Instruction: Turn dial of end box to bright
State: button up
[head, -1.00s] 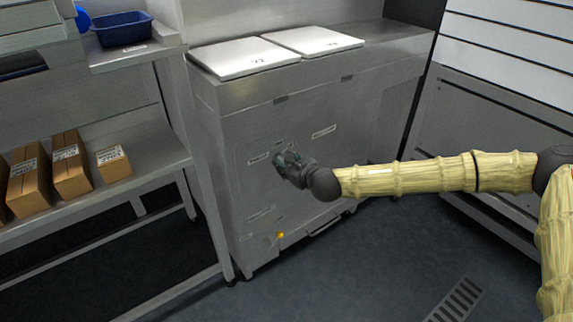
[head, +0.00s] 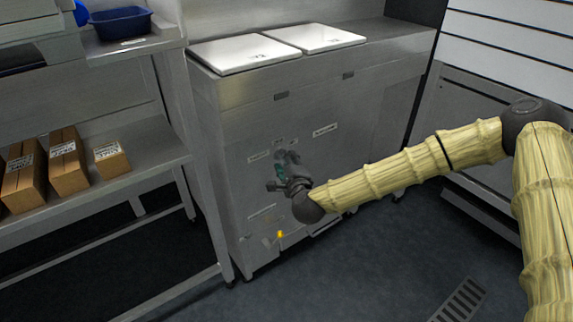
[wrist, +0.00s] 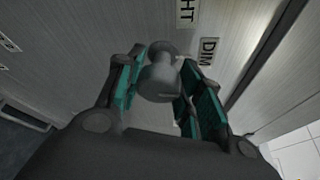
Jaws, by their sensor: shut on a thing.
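The end box (head: 238,120) is a brushed-steel cabinet with small labels on its front. Its dial (wrist: 161,74) is a dark round knob in the wrist view, between the teal pads of my gripper (wrist: 164,92). My gripper is shut on the dial. A DIM label (wrist: 208,52) is right of the dial, and a label (wrist: 187,12) ending in HT is above it. In the head view my gripper (head: 285,163) is at the box front and hides most of the dial. I cannot tell the dial's setting.
Two white lids (head: 243,54) lie on the box top. A steel shelf (head: 150,168) at left bears several cardboard boxes (head: 67,165), with a blue bin (head: 121,22) above. A yellow part (head: 280,234) is low on the box front. The floor (head: 385,255) in front is clear.

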jog(key=n+t, duration=0.1)
jog(key=n, duration=0.2)
jog(key=n+t+b, duration=0.1)
jog(key=n, duration=0.1)
jog(key=shift+f+n+b, duration=0.2)
jog(key=shift+n+b, duration=0.1)
jog(key=shift+n, duration=0.1)
jog(key=n+t+y, duration=0.1)
jog(key=n, duration=0.2)
jog(key=n+t+y+b, duration=0.1)
jog(key=n, duration=0.2)
jog(key=shift+f+n+y, duration=0.1)
jog(key=shift+n+y, duration=0.2)
jog(key=shift+n, duration=0.1)
jog(key=o, duration=1)
jog(key=v, duration=1.2)
jog(key=shift+d+f, duration=0.1)
